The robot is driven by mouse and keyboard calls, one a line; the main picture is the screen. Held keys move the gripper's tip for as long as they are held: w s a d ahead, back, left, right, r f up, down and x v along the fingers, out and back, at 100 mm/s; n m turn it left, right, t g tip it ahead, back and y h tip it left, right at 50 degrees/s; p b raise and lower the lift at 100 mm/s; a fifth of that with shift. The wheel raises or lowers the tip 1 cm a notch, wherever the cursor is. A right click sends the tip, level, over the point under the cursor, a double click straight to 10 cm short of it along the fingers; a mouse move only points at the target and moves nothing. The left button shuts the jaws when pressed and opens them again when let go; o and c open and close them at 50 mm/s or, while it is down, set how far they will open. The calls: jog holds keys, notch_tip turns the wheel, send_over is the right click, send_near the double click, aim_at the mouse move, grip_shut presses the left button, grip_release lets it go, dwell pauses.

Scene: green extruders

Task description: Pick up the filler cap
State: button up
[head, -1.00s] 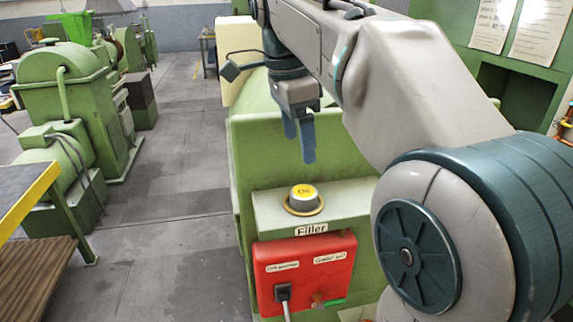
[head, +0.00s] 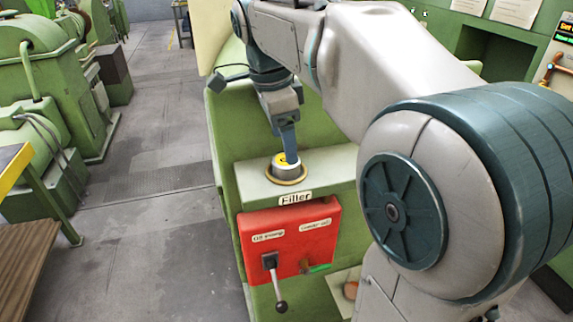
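The filler cap (head: 287,173) is a round grey piece with a yellow top. It sits in a brass-coloured ring on the green ledge above the "Filler" label (head: 295,198). My gripper (head: 290,158) points down at the cap from above. One blue finger is seen in front of the yellow top, its tip overlapping the cap in the picture. The other finger is hidden or lined up behind it, so the finger spacing and any contact cannot be seen.
Green machines (head: 60,80) and a table with a yellow edge (head: 18,165) stand at left. Grey floor (head: 160,180) lies clear between.

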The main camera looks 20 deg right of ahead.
aim_at(286, 166)
jog(key=shift+d+f, duration=0.15)
jog(key=shift+f, duration=0.9)
jog(key=shift+d+f, duration=0.1)
jog(key=shift+f, duration=0.95)
jog(key=c, duration=1.2)
jog(key=shift+o, duration=0.2)
jog(key=shift+r, duration=0.1)
